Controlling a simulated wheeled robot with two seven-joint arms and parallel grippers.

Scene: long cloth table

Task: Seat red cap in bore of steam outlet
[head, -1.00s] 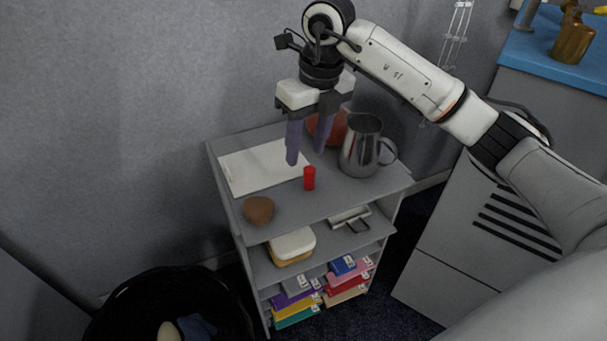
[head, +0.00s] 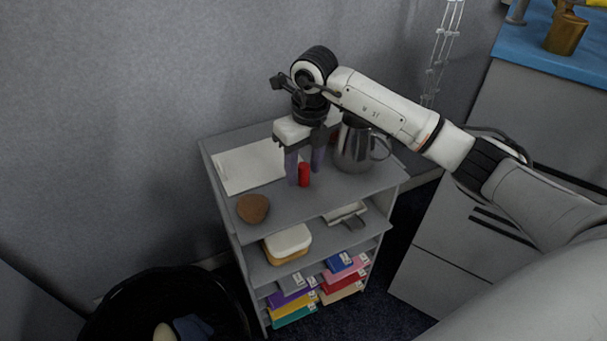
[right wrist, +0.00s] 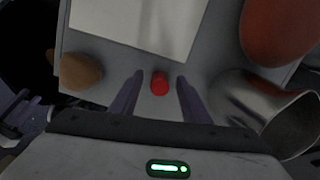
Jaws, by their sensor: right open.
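The red cap (head: 304,174) stands upright on the grey top of the shelf unit. My right gripper (head: 304,177) is open and lowered around or just behind it. In the right wrist view the red cap (right wrist: 160,83) shows between the two open fingers (right wrist: 158,88), with a gap on each side. I cannot tell from these views whether a finger touches it. I do not see a steam outlet that I can make out for certain. My left gripper is not in view.
A metal pitcher (head: 354,148) stands close right of the gripper, with a red rounded object (right wrist: 280,30) behind. A white sheet (head: 250,167) and a brown lump (head: 252,208) lie on the left. Lower shelves hold boxes (head: 287,243). A black bin (head: 165,300) stands front left.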

